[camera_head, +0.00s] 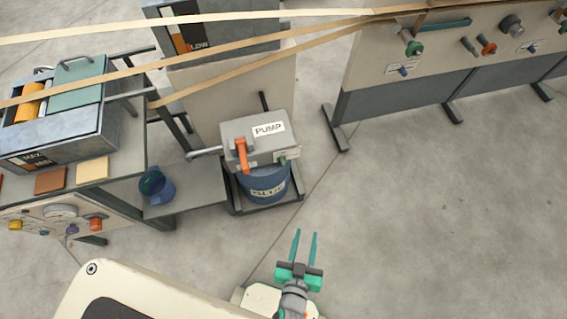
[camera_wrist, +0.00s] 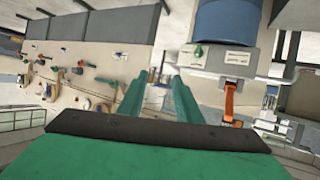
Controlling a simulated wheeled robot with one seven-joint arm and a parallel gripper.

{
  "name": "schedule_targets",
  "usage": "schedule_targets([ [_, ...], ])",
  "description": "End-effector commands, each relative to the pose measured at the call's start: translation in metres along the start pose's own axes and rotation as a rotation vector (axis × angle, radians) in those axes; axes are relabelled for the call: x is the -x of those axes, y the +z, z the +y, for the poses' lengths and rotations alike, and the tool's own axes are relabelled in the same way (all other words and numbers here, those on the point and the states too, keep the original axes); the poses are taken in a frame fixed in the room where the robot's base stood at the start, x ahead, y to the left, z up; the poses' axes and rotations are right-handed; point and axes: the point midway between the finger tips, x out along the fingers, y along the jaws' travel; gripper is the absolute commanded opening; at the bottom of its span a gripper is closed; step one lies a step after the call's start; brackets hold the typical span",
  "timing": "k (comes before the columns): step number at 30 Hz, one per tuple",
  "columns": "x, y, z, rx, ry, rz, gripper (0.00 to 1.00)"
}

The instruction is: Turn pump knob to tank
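The grey pump box (camera_head: 258,130), with a white PUMP label, sits on a blue drum (camera_head: 265,184). A small green knob (camera_head: 283,160) is on its front face, beside a small pale label. The knob also shows in the wrist view (camera_wrist: 198,50), where the scene looks upside down. The label's writing and the knob's setting are too small to read. An orange lever (camera_head: 242,155) hangs left of the knob. My gripper (camera_head: 305,234) is open and empty, below and slightly right of the pump in the head view. Its green fingers are apart and touch nothing.
A shelf with a blue cup (camera_head: 157,186) stands left of the pump. A bench with a machine (camera_head: 60,115) is further left. Tan strips (camera_head: 200,60) cross overhead. A panel with knobs (camera_head: 440,60) stands at upper right. The floor (camera_head: 420,210) on the right is clear.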

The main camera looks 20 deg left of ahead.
Motion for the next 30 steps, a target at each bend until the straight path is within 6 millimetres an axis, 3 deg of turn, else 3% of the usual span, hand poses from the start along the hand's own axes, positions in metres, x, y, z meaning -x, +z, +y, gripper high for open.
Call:
schedule_targets([
  [1, -0.024, 0.009, -0.002, 0.008, -0.021, -0.012, 0.31],
  [7, -0.105, 0.035, -0.022, 0.054, -0.153, -0.057, 0.31],
  [12, -0.167, 0.03, -0.057, 0.092, -0.303, -0.043, 0.31],
  [15, -0.194, 0.021, -0.075, 0.109, -0.379, -0.018, 0.31],
  [21, -0.222, 0.004, -0.097, 0.128, -0.466, 0.026, 0.31],
  [30, -0.247, -0.001, -0.111, 0.131, -0.482, 0.038, 0.31],
])
